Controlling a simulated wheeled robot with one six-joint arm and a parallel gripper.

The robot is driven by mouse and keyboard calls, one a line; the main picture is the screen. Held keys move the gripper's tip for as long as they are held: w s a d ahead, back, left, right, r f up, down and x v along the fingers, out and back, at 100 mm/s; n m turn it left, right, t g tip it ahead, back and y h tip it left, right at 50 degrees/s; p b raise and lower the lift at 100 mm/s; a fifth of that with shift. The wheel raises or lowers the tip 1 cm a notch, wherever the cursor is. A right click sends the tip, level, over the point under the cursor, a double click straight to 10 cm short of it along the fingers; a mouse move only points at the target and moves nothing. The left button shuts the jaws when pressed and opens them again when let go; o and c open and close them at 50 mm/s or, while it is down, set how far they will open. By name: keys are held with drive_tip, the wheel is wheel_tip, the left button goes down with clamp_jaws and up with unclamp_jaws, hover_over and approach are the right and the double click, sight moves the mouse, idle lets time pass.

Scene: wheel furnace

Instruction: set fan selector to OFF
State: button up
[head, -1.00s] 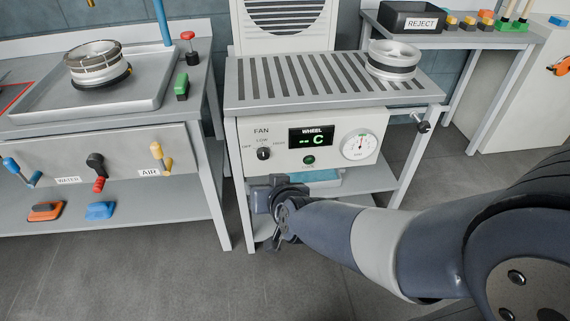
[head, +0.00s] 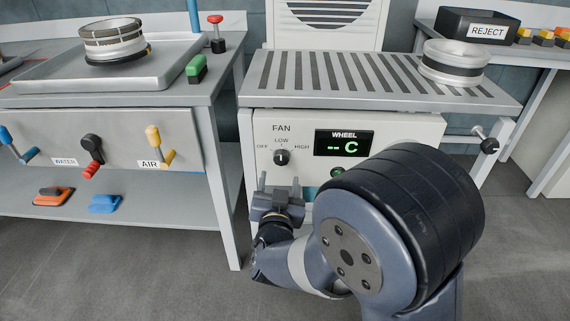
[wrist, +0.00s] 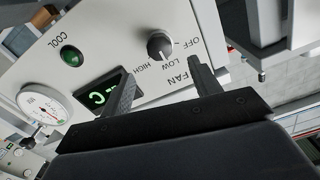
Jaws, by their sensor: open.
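The fan selector (head: 281,157) is a dark round knob on the white panel, with OFF on its left, LOW above and HIGH on its right. Its light mark appears to point up at LOW. In the wrist view the knob (wrist: 160,45) is just beyond the fingertips, with its labels tilted around it. My gripper (head: 279,183) is open and just below the knob in the head view. In the wrist view my gripper (wrist: 160,73) has its two fingers apart with nothing between them. It seems not to touch the knob.
The WHEEL display (head: 343,143) reads "-- C". The COOL button (wrist: 71,56) and round gauge (wrist: 42,105) are beside it in the wrist view. A slatted grate (head: 340,85) overhangs the panel and bears a wheel (head: 455,62). The left bench has coloured levers (head: 156,145).

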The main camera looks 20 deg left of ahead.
sight(281, 160)
drive_tip(key=b+x, duration=0.1)
drive_tip(key=x, duration=0.7)
drive_tip(key=shift+w, duration=0.2)
drive_tip(key=shift+c, duration=0.6)
drive_tip(key=c, duration=0.9)
drive_tip(key=shift+o, duration=0.2)
